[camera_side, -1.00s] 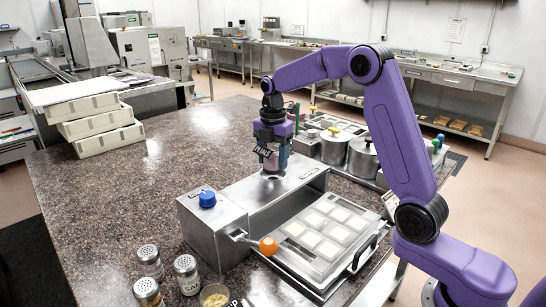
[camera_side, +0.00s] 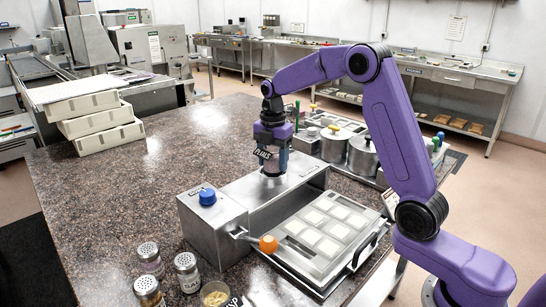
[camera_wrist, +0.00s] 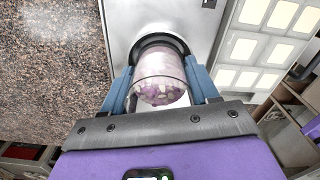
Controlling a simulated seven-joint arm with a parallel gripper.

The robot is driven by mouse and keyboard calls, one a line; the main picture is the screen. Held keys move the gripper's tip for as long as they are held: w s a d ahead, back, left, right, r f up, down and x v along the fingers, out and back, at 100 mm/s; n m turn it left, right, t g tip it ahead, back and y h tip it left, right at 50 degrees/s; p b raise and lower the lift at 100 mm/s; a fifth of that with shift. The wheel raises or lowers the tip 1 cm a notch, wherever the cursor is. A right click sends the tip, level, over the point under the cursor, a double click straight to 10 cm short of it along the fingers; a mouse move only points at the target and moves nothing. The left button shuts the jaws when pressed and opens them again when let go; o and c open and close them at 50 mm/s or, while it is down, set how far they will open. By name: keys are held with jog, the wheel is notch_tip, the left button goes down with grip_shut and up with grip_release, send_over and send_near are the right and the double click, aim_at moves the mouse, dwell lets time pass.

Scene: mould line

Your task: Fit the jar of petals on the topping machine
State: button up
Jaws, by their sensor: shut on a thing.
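The topping machine (camera_side: 222,224) is a steel box with a long housing, a blue knob (camera_side: 207,197) and an orange-knobbed lever (camera_side: 268,246). My gripper (camera_side: 271,162) is over the top of its housing, pointing down. In the wrist view my gripper's blue fingers are shut on the clear jar of petals (camera_wrist: 158,88), one on each side. Purple and pale petals show inside it. The jar's far end is at a dark round ring on the machine top (camera_wrist: 121,22); I cannot tell whether it is seated.
A tray of pale square pieces (camera_side: 370,246) lies beside the machine. Steel pots (camera_side: 362,158) stand behind it. Stacked cream trays (camera_side: 104,138) sit at the far left. The left and middle counter is clear.

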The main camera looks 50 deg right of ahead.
jog(key=shift+f, duration=0.35)
jog(key=o, duration=1.2)
notch_tip(320, 180, up, 17)
jog(key=shift+r, duration=0.2)
